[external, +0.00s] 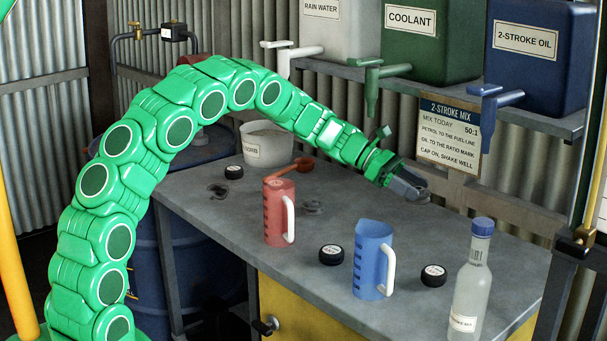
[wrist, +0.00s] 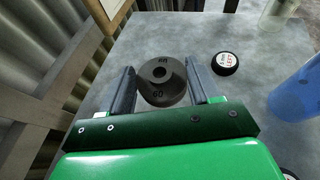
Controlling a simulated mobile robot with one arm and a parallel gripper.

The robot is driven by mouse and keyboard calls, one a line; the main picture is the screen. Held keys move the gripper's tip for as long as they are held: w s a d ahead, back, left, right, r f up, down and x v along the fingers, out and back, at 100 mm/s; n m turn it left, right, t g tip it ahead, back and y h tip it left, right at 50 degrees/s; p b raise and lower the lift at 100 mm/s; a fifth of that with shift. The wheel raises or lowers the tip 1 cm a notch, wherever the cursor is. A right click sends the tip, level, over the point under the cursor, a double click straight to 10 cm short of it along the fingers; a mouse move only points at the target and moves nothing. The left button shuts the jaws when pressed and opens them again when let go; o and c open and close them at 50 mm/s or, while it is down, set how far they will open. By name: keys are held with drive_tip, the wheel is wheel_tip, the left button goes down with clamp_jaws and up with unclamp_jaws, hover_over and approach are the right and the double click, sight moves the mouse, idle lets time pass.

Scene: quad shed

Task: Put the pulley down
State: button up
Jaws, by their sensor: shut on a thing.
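The pulley (wrist: 160,92) is a dark, round, cone-shaped piece with a centre hole and "60" marked on it. It sits between the two fingers of my gripper (wrist: 159,68) in the wrist view, and the gripper is shut on it. In the external view my gripper (external: 412,188) is over the back right part of the grey bench (external: 330,215). The fingers mostly hide the pulley there. I cannot tell whether the pulley touches the bench top.
A red jug (external: 279,212), a blue jug (external: 371,262), a clear bottle (external: 471,280) and black caps (external: 331,254) stand on the bench. A white bucket (external: 266,146) is at the back left. A mix sign (external: 448,137) and tank taps (external: 490,104) overhang the back. Bare bench lies in front of my gripper.

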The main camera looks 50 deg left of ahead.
drive_tip(key=m+g, duration=0.2)
hover_over(345, 228)
drive_tip(key=f, duration=0.2)
drive_tip(key=shift+h, duration=0.4)
drive_tip(key=shift+s+d+f, duration=0.1)
drive_tip(key=shift+f, duration=4.85)
drive_tip(key=shift+f, duration=0.1)
drive_tip(key=o, duration=1.2)
drive_tip(key=shift+s+a+r, duration=0.1)
drive_tip(key=shift+a+r, duration=0.25)
drive_tip(key=shift+a, duration=0.15)
drive_tip(key=v, duration=1.1)
